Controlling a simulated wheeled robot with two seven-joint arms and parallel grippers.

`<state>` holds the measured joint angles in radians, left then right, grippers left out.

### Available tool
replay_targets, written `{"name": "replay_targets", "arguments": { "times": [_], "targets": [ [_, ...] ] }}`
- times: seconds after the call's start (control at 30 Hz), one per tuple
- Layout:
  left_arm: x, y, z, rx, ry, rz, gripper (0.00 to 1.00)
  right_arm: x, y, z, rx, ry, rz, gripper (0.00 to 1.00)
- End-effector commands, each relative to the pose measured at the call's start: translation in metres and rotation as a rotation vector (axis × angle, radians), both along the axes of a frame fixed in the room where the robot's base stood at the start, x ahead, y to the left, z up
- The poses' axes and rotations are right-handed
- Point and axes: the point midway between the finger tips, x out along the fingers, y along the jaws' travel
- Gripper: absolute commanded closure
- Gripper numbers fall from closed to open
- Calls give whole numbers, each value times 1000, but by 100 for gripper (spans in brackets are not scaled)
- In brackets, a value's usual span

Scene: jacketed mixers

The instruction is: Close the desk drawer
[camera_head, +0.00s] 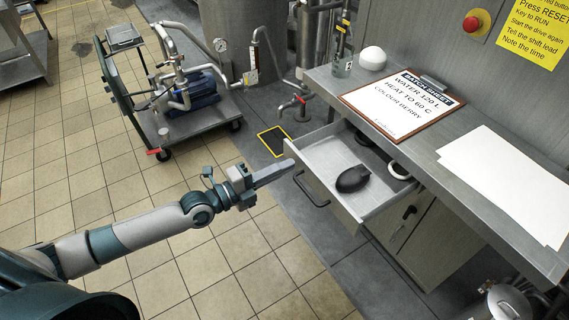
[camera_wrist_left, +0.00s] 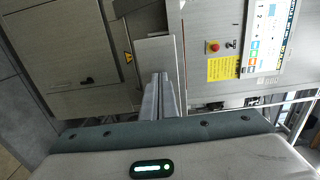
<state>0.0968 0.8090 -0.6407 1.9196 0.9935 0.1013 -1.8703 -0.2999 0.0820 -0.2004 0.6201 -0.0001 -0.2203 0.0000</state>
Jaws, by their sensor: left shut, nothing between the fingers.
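The desk drawer (camera_head: 330,152) is pulled out from under the steel desk top (camera_head: 450,140). Its front panel (camera_head: 318,190) has a dark bar handle (camera_head: 308,190). Inside lie a black mouse-shaped object (camera_head: 352,179), white rings (camera_head: 398,171) and a dark item partly under the desk top. My left gripper (camera_head: 291,163) is shut and empty, its fingertips close to the left end of the drawer front, above the handle. I cannot tell whether they touch it. The shut fingers also show in the left wrist view (camera_wrist_left: 159,82). My right gripper is not in view.
A clipboard (camera_head: 401,104), white paper sheets (camera_head: 508,183) and a white dome (camera_head: 373,58) are on the desk top. A cabinet door with a key (camera_head: 407,213) is below. A pump cart (camera_head: 185,110) stands at the left. Tiled floor before the drawer is clear.

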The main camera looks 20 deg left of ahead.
Motion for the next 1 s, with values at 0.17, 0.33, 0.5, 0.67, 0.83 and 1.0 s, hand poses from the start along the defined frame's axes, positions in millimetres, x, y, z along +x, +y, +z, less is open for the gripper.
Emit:
{"name": "replay_targets", "arguments": {
  "times": [0.17,0.33,0.5,0.67,0.83,1.0],
  "targets": [
    [4,-4,0,0,-1,-1,100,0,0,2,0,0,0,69],
    [4,-4,0,1,-1,-1,100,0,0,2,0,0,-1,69],
    [4,-4,0,0,-1,-1,100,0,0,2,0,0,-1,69],
    [9,-7,0,-1,-1,0,100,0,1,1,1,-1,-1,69],
    [23,-18,1,-1,-3,0,100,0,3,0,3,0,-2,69],
    [48,-38,1,-3,-5,0,100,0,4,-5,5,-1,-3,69]
  ]
}}
